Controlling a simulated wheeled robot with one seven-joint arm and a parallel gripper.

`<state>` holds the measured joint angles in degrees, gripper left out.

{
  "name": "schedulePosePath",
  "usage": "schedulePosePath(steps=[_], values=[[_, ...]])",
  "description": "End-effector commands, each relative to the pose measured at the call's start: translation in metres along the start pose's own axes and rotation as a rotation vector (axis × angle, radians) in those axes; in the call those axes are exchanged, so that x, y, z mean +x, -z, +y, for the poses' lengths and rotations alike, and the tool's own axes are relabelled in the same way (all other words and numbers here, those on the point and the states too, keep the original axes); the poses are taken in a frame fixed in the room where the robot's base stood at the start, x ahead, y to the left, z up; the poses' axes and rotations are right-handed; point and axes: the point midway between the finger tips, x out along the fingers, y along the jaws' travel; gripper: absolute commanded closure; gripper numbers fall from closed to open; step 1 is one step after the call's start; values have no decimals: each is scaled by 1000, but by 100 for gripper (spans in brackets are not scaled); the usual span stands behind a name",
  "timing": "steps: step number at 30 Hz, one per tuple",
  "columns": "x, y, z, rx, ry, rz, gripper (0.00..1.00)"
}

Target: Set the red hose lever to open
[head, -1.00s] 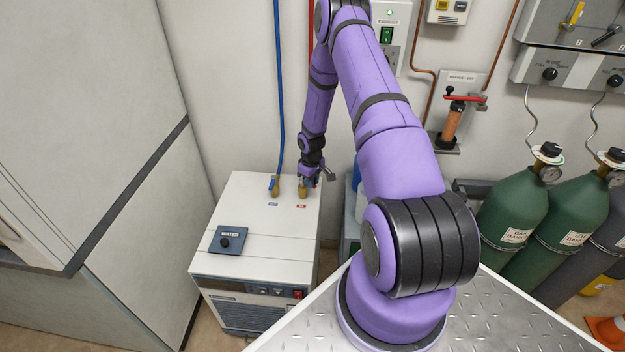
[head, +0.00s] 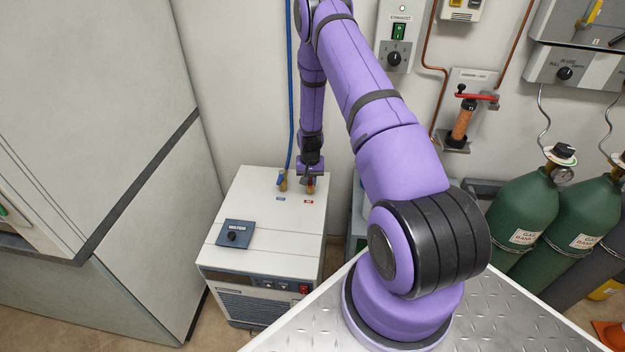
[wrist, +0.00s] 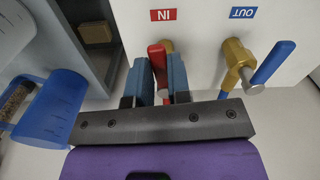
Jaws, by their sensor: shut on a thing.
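The red hose lever (wrist: 157,60) sits on a brass valve below the red IN label (wrist: 177,15) in the wrist view. My gripper (wrist: 161,72) has its two blue-grey fingers on either side of the lever and is shut on it. In the head view my gripper (head: 310,177) points down at the back right of the white chiller box (head: 262,247), and it hides most of the red lever there. Beside it, the blue lever (wrist: 272,64) sits on another brass valve (wrist: 236,55) near the blue OUT label (wrist: 241,13), apart from my fingers.
A blue hose (head: 289,90) runs up the wall from the blue-lever valve. A dark WATER knob panel (head: 234,234) is on the chiller's top. A blue jug (wrist: 52,105) stands beside the chiller. Green gas cylinders (head: 525,215) stand far right.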

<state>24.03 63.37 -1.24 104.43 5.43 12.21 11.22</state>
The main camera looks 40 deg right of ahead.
Motion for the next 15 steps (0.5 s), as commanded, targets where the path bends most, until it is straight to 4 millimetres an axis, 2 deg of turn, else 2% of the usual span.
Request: schedulePosePath(steps=[6,15], values=[[1,-3,-6,91,0,-7,100],[1,-3,-8,138,0,-8,100]])
